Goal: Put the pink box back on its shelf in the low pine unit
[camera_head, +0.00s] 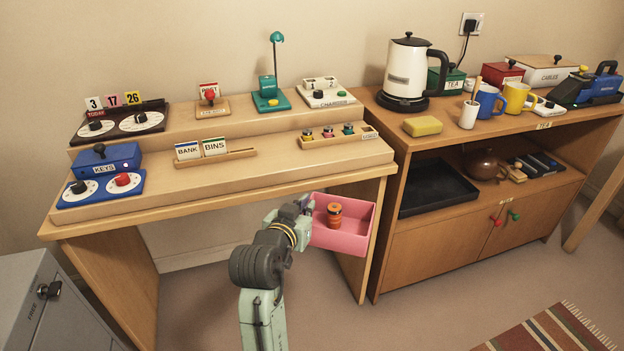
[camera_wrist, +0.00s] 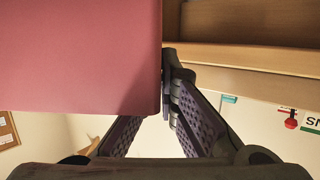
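The pink box (camera_head: 342,238) is open-topped and roughly level, held off the floor in front of the desk's right side panel. An orange-brown spool-like thing (camera_head: 334,214) stands inside it. My gripper (camera_head: 303,207) is at the box's left end and appears closed on its wall. In the wrist view the pink wall (camera_wrist: 80,55) fills the upper left and hides one fingertip; the other finger of my gripper (camera_wrist: 165,80) lies along the wall's edge. I cannot pick out for certain a low pine unit in these views.
The wooden desk (camera_head: 225,215) with its raised back step stands close above my arm. To the right, a wooden cabinet (camera_head: 425,245) has an open shelf with a black tray (camera_head: 435,187) and a brown teapot (camera_head: 486,165). A grey cabinet (camera_head: 30,305) stands lower left.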

